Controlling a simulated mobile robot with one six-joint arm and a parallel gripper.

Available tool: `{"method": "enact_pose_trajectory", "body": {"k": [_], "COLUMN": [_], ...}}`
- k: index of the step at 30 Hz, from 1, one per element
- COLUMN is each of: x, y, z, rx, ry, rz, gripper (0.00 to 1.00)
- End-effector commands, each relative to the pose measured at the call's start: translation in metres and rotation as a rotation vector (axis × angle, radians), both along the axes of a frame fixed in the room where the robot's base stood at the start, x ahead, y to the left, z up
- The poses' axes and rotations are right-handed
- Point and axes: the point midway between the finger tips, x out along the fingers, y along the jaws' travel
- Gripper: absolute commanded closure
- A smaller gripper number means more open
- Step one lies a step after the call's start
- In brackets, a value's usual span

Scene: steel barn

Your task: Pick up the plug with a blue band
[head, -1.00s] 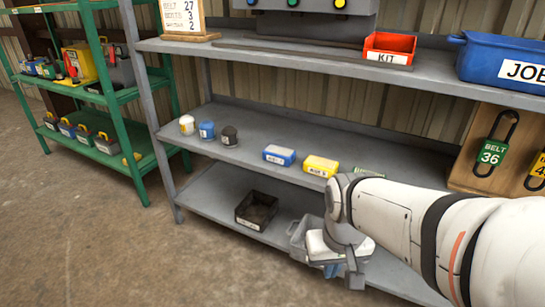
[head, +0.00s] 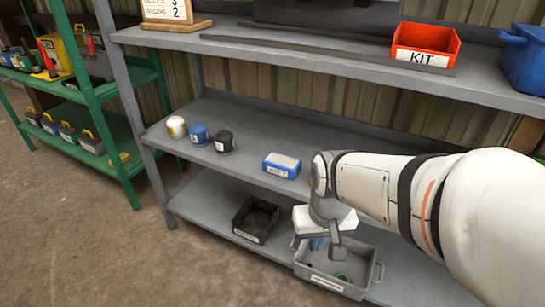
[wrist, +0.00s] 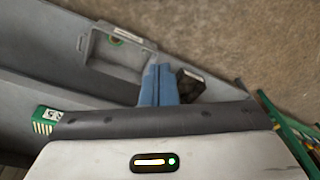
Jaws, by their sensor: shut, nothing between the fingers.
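I cannot make out a plug with a blue band in either view. A grey bin (head: 366,283) on the bottom shelf holds a small round green-rimmed thing (head: 343,277), whose band I cannot tell; it also shows small in the wrist view (wrist: 115,42). My gripper (head: 318,243) hangs over the bin's back left side, apart from the green-rimmed thing. In the wrist view its blue fingers (wrist: 158,85) are together with nothing between them.
A black open box (head: 240,217) stands left of the bin. On the middle shelf are white (head: 176,127), blue (head: 198,134) and black (head: 224,141) tubs and a blue-white box (head: 282,165). A red KIT bin (head: 425,45) sits on the top shelf.

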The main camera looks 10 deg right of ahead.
Motion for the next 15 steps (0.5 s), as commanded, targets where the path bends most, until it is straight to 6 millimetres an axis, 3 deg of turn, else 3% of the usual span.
{"method": "enact_pose_trajectory", "body": {"k": [8, 15], "x": [0.098, 0.173], "y": [0.054, 0.085], "z": [-0.065, -0.147], "rx": [0.116, 0.149], "ry": [-0.130, -0.276], "rz": [-0.094, -0.257], "gripper": [1.00, 1.00]}}
